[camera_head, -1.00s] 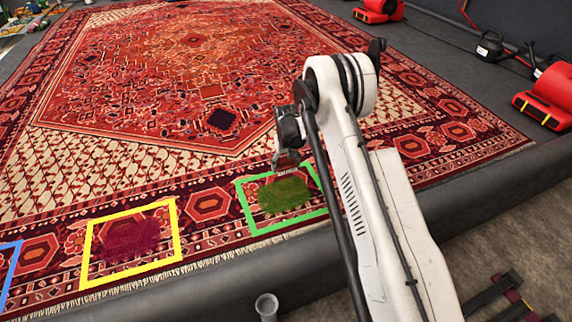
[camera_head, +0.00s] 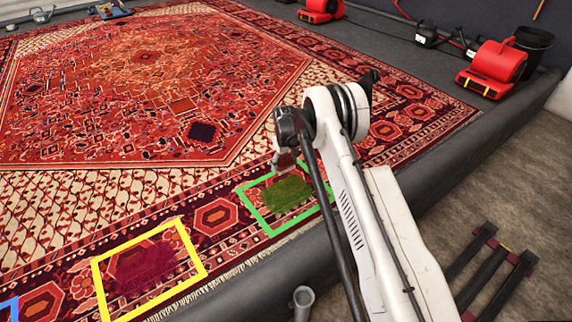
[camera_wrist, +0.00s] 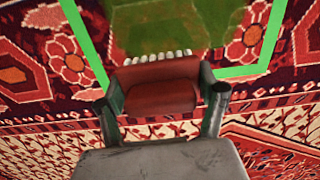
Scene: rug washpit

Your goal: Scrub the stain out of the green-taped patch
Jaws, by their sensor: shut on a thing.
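The green-taped patch (camera_head: 262,222) lies on the rug's near border, with a dark green stain (camera_head: 287,194) inside it. The stain also shows at the top of the wrist view (camera_wrist: 175,25), between the tape strips (camera_wrist: 84,40). My gripper (camera_wrist: 163,95) is shut on a brush with a red block (camera_wrist: 160,88) and a row of white bristles (camera_wrist: 157,58). The bristles point at the stain's near-side edge in the wrist view; whether they touch the rug I cannot tell. In the head view my gripper (camera_head: 283,162) is at the patch's far edge, and my arm hides the patch's right side.
A yellow-taped patch (camera_head: 205,268) with a purple stain lies to the left, and a corner of blue tape (camera_head: 8,308) beyond it. A dark pit edge (camera_head: 262,276) runs along the rug's fringe. Red blowers (camera_head: 494,68) stand far right. A grey cup-like object (camera_head: 303,300) is in front.

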